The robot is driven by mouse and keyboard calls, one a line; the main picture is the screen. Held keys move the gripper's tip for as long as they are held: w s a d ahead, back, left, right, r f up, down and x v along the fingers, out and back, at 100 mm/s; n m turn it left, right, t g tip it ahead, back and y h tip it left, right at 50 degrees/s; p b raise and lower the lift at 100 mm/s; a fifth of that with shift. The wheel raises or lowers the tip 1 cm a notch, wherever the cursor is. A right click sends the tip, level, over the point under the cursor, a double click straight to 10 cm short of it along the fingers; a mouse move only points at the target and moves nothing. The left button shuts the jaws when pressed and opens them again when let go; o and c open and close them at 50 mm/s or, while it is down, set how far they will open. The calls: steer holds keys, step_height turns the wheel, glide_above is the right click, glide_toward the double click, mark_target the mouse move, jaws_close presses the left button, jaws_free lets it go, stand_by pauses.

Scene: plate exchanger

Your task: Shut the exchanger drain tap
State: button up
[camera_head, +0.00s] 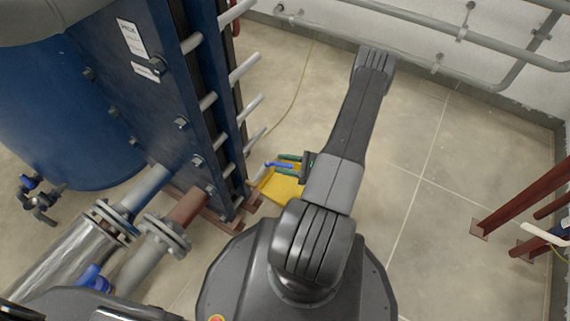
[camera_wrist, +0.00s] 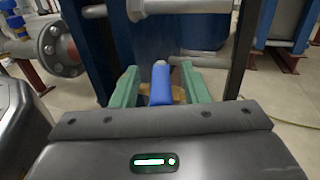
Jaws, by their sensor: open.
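A blue lever handle (camera_head: 272,164), which looks like the drain tap's, sits low beside the right side of the blue plate exchanger (camera_head: 140,75). My gripper (camera_head: 284,163) reaches it from the right. In the wrist view my gripper (camera_wrist: 160,84) has its two green fingers apart, one on each side of the blue lever (camera_wrist: 161,86). A gap shows on both sides of the lever.
A yellow tray (camera_head: 284,187) is on the floor below the lever. Flanged pipes (camera_head: 165,238) and another blue handle (camera_head: 92,277) are at lower left. Rods (camera_head: 243,70) jut from the exchanger above. A red-brown stand (camera_head: 510,205) is at right. The floor between is clear.

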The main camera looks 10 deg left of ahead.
jaws_close()
steer(key=shift+s+m+t, duration=0.3)
steer(key=shift+m+t, duration=0.2)
steer(key=shift+t, duration=0.2)
steer(key=shift+s+m+t, duration=0.25)
steer(key=shift+m+t, duration=0.25)
steer(key=shift+t, duration=0.2)
steer(key=shift+s+a+m+t+h, duration=0.1)
steer(key=shift+s+m+t+h, duration=0.2)
steer(key=shift+m+t, duration=0.35)
steer(key=shift+s+a+m+t+h, duration=0.1)
steer(key=shift+s+m+t+h, duration=0.2)
steer(key=shift+t, duration=0.65)
steer(key=shift+w, duration=0.1)
jaws_free()
steer(key=p+v, duration=0.2)
steer(key=v, duration=1.2)
steer(key=shift+p, duration=0.35)
steer(key=shift+a, duration=0.1)
